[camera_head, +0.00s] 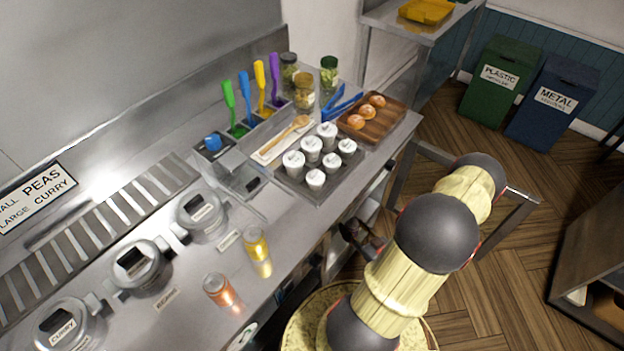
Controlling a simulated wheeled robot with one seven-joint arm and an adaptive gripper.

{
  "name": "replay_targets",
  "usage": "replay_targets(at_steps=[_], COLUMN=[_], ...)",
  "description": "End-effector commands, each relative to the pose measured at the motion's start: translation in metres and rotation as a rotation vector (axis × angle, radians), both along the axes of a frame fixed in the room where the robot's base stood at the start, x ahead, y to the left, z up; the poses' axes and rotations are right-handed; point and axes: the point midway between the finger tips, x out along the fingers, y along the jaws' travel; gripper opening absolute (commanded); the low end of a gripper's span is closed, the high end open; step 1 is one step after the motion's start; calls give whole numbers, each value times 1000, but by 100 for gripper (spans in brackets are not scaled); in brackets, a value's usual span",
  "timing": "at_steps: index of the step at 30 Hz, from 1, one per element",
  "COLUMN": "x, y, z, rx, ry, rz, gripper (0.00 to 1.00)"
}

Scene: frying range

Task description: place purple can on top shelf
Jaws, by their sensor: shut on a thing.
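My gripper (359,238) is a small dark shape at the front edge of the steel counter, partly behind my own arm. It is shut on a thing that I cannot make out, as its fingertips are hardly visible. No purple can shows in the view. Under the counter, part of a steel shelf (367,209) shows just beyond my gripper. I cannot tell whether it is the top shelf.
Green (501,82) and blue (553,102) bins stand at the back right. Open wooden floor lies right of my arm.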

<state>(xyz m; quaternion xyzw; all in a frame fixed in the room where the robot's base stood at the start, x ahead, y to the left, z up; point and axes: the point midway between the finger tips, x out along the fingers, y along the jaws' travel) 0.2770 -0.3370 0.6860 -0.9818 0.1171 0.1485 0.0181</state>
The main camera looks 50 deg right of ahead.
Motion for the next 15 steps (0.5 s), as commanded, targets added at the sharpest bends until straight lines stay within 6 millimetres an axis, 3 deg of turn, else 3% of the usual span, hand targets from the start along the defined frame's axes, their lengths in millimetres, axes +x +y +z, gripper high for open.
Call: replay_targets(at_steps=[5,15], x=[22,86], y=[-4,-19], z=[-1,-1], rx=[-3,-5], ry=[-1,-2], rz=[12,13], gripper=[4,4])
